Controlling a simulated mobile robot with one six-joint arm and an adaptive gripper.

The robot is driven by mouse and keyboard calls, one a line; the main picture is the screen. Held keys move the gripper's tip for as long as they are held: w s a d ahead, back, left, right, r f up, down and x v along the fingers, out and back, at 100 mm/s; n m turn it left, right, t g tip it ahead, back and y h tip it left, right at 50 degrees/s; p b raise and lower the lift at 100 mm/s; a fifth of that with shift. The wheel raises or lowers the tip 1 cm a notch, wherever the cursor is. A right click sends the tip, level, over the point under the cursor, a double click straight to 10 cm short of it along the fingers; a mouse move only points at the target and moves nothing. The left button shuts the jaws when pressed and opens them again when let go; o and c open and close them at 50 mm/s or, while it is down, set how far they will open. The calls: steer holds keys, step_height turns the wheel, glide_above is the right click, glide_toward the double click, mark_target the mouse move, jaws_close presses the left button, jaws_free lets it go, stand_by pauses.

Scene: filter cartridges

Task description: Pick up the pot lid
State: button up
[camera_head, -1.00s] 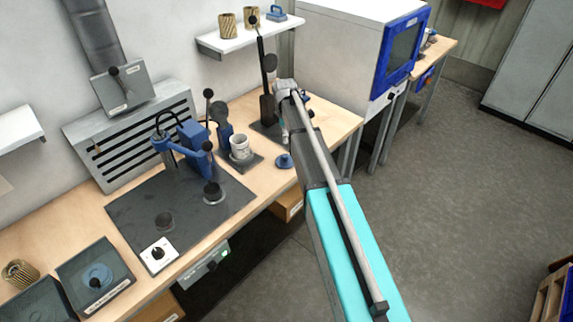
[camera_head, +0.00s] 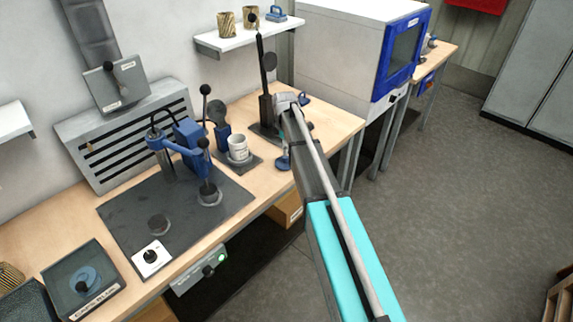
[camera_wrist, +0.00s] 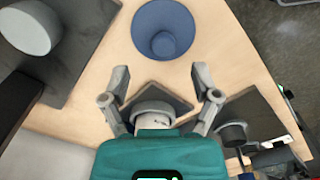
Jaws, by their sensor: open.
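The pot lid, a blue disc with a round knob, lies on the bench near its front edge. In the head view the lid (camera_head: 282,164) is beside the end of my arm and partly covered by it. In the wrist view the lid (camera_wrist: 176,18) is at the top centre, beyond the fingertips and not between them. My gripper (camera_wrist: 161,74) is open and empty, its two fingers spread. A white pot (camera_head: 238,148) stands on a small dark mat; it shows low in the wrist view (camera_wrist: 156,116), partly hidden by my gripper's body.
A tall dark stand (camera_head: 265,108) rises close behind my arm. A blue press (camera_head: 185,150) stands on a large dark mat (camera_head: 128,212) to the left. A shelf (camera_head: 240,38) hangs above. The bench edge and open floor (camera_head: 450,220) lie to the right.

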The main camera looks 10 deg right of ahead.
mark_target(285, 157)
stand_by(0.3)
steer(key=shift+s+f+b, duration=0.15)
steer(key=shift+f+b, duration=2.45)
steer(key=shift+f, duration=0.05)
steer(key=c, duration=1)
